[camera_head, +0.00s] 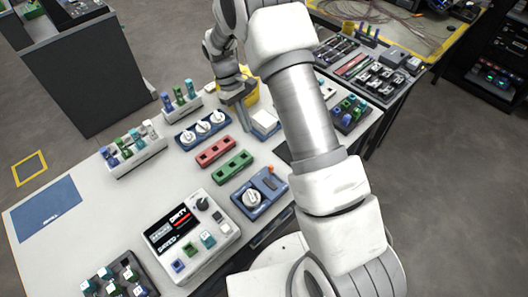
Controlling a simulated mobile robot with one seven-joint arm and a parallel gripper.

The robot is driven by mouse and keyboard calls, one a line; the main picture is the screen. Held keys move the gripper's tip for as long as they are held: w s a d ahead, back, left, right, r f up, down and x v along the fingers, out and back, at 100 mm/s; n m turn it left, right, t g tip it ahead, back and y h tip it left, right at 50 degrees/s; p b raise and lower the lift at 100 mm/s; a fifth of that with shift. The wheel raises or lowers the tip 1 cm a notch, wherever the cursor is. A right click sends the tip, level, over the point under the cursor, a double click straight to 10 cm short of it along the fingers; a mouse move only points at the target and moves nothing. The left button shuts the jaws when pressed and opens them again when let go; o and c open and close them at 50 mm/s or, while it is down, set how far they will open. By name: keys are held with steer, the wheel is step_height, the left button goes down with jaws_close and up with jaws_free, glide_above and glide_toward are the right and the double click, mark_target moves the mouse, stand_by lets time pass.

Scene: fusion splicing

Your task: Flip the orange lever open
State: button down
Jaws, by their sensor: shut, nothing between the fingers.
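The orange lever (269,183) is a small orange piece on a blue fixture (262,207), right of the centre of the white table. A white round part (251,197) sits beside it on the same fixture. Whether the lever is open or closed is too small to tell. My gripper (246,127) points down over the back part of the table, well behind the lever and apart from it. Its fingers look shut and hold nothing.
A red block (215,152) and a green block (232,167) lie left of the blue fixture. A blue holder with white round parts (203,131) and a white box (265,123) flank my gripper. A white device with a screen (192,237) stands in front.

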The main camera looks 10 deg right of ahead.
mark_target(271, 169)
stand_by(0.3)
steer(key=x, duration=1)
steer(key=shift+s+f+p, duration=0.15)
steer(key=shift+p, duration=0.25)
steer(key=shift+s+d+r+p, duration=0.1)
steer(key=shift+s+d+p, duration=0.1)
steer(key=shift+s+d, duration=0.2)
steer(key=shift+s+d+r+p, duration=0.15)
steer(key=shift+s+d, duration=0.1)
steer(key=shift+s, duration=0.3)
steer(key=shift+s+d+f, duration=0.1)
steer(key=shift+s+d, duration=0.25)
steer(key=shift+s, duration=0.35)
